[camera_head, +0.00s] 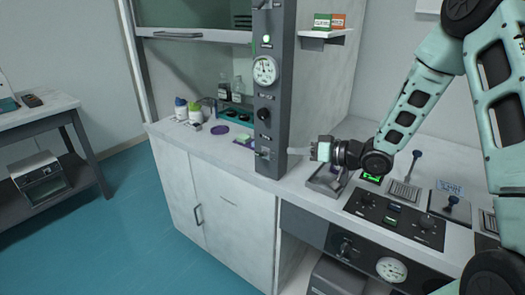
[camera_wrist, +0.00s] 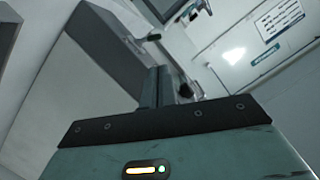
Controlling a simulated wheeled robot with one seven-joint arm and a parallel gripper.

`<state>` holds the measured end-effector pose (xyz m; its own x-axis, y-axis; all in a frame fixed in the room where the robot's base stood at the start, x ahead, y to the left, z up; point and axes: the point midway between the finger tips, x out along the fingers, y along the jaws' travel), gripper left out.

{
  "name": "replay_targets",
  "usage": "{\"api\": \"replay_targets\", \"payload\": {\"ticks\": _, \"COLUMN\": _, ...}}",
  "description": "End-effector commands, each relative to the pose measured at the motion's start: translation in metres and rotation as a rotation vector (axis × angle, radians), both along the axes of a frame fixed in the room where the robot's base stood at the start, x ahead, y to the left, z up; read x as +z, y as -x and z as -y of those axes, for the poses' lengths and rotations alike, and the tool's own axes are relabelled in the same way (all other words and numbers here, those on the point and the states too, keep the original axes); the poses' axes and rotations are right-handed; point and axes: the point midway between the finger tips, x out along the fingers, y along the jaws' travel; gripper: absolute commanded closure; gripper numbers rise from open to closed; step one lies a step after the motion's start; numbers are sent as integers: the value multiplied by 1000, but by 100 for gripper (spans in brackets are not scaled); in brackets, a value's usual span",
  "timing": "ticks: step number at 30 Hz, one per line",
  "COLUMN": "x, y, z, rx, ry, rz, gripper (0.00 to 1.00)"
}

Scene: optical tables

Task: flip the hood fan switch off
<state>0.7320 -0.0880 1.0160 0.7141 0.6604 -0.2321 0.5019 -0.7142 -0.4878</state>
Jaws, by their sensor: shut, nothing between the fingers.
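A dark grey upright control column (camera_head: 283,95) stands at the front edge of the hood. It carries a lit green lamp (camera_head: 266,38), a round gauge (camera_head: 265,70), a black knob (camera_head: 264,114) and, lowest, a small switch (camera_head: 263,153). The labels are too small to read, so I cannot tell for certain which is the fan switch. My gripper (camera_head: 292,151) is just right of the column, at about the low switch's height, pointing left. Its fingers (camera_wrist: 156,86) are together and empty in the wrist view. Contact with the column cannot be made out.
A grey tray (camera_head: 318,187) lies on the bench below my gripper. A black control panel (camera_head: 395,220) with knobs is to the right. Bottles (camera_head: 181,108) stand on the worktop left of the column. A small shelf (camera_head: 325,34) with boxes is above.

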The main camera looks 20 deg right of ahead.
Motion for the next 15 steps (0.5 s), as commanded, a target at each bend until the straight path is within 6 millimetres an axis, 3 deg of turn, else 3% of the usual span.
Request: {"api": "replay_targets", "payload": {"ticks": 15, "x": -1, "y": -3, "z": 0, "rx": 6, "ry": -25, "rz": 9, "gripper": 100}}
